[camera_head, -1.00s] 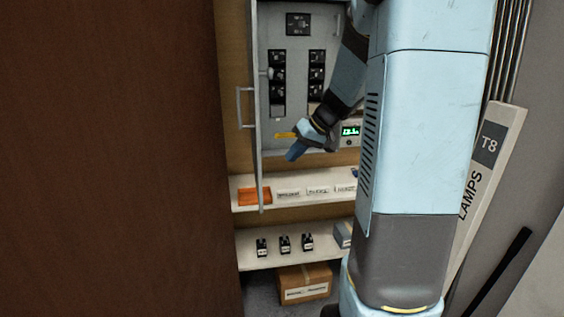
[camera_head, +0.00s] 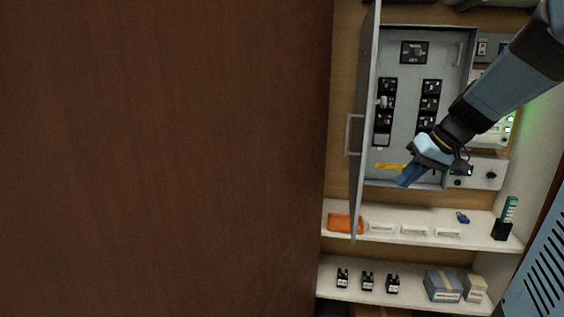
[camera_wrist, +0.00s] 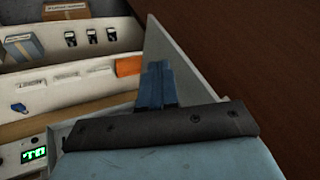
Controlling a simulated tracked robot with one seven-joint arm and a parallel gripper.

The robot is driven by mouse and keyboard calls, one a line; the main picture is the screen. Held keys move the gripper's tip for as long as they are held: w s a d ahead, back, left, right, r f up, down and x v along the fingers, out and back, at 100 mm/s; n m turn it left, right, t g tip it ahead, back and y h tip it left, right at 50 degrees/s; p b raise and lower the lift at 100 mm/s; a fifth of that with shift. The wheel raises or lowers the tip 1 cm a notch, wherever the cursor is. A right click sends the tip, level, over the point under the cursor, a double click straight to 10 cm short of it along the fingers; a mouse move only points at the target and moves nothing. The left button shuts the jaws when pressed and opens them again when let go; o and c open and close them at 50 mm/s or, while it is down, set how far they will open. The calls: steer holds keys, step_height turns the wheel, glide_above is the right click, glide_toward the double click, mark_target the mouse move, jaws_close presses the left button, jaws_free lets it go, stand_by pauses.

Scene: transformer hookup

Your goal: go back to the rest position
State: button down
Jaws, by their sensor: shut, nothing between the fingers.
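My gripper (camera_head: 407,178) is in front of the lower part of the open breaker panel (camera_head: 405,75), above the upper shelf. Its blue fingers are shut together with nothing between them; they also show in the wrist view (camera_wrist: 157,84). My forearm reaches in from the upper right in the head view and hides part of the panel's right side. The open panel door (camera_head: 365,130) stands to the left of the gripper. In the wrist view the door (camera_wrist: 170,50) is just beyond the fingertips.
The upper shelf (camera_head: 400,241) holds an orange block (camera_head: 345,223), white labels, a small blue item (camera_head: 462,217) and a black holder (camera_head: 502,229). The lower shelf holds small black devices (camera_head: 367,281) and boxes (camera_head: 443,286). A large brown surface (camera_head: 160,150) fills the left.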

steer(key=s+a+h, duration=0.2)
steer(key=s+a, duration=0.2)
steer(key=s, duration=0.4)
steer(key=s+a+m+t+h, duration=0.1)
steer(key=s+a+h, duration=0.1)
steer(key=s, duration=0.7)
steer(key=shift+s+a+r+t+h, duration=0.2)
steer(key=shift+a+r+t+h, duration=0.15)
steer(key=shift+a, duration=0.55)
